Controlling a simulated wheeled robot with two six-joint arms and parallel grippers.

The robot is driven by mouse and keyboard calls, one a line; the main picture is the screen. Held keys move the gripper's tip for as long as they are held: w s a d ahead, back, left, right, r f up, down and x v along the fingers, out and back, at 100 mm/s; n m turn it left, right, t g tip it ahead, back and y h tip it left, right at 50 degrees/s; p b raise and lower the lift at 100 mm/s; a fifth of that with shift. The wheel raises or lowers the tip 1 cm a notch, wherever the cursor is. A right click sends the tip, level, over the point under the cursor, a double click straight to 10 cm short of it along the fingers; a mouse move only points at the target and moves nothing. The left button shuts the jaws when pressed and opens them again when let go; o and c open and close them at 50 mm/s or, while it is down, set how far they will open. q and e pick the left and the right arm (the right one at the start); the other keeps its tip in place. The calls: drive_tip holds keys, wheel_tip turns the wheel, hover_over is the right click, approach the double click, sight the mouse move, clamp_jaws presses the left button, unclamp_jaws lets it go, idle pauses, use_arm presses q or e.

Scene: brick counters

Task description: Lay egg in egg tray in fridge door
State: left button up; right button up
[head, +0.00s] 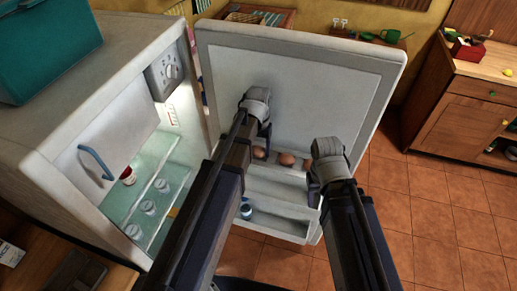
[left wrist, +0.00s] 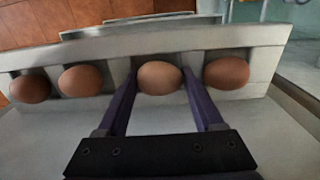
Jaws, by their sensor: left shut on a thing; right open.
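The white fridge door (head: 305,85) stands open, with the egg tray (left wrist: 121,70) along its inner side. My left gripper (left wrist: 160,80) is shut on a light brown egg (left wrist: 159,77), which sits at a slot of the tray; I cannot tell if it rests on the bottom. A browner egg (left wrist: 227,73) is to its right, and two eggs, one (left wrist: 81,80) and an outer one (left wrist: 30,87), are to its left. In the head view my left gripper (head: 259,143) is over the tray near an egg (head: 286,158). My right gripper (head: 318,188) is open and empty beside the door shelves.
The open fridge body holds glass shelves (head: 155,165) with several small jars and a red-topped item (head: 128,175). A blue container (head: 246,211) stands on a lower door shelf. A wooden cabinet (head: 465,120) is at the right, with open tiled floor (head: 430,200) before it.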

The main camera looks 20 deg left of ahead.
sight(258, 147)
use_arm(q)
drive_tip(key=shift+s+d+f, duration=0.1)
drive_tip(key=shift+s+f, duration=0.25)
drive_tip(key=shift+s, duration=0.05)
drive_tip(key=o, duration=0.9)
drive_tip(key=shift+s+d+b, duration=0.1)
drive_tip(key=shift+s+b, duration=0.1)
drive_tip(key=shift+b, duration=0.1)
drive_tip(key=shift+w+r+p, duration=0.3)
drive_tip(key=shift+r+p, duration=0.25)
drive_tip(key=shift+p, duration=0.25)
wheel_tip(258, 147, up, 12)
drive_tip(key=p, duration=1.2)
drive_tip(key=s+d+m+y, duration=0.1)
drive_tip(key=s+d+m, duration=0.2)
drive_tip(key=s+d, duration=0.7)
drive_tip(key=s, duration=0.3)
drive_tip(key=shift+s, duration=0.35)
use_arm(e)
wheel_tip(258, 147, up, 12)
drive_tip(key=shift+w+r, duration=0.15)
drive_tip(key=shift+w, duration=0.05)
use_arm(q)
drive_tip(key=shift+d, duration=0.1)
wheel_tip(258, 147, down, 13)
drive_tip(key=b, duration=1.2)
drive_tip(key=shift+b, duration=0.4)
use_arm(e)
wheel_tip(258, 147, down, 13)
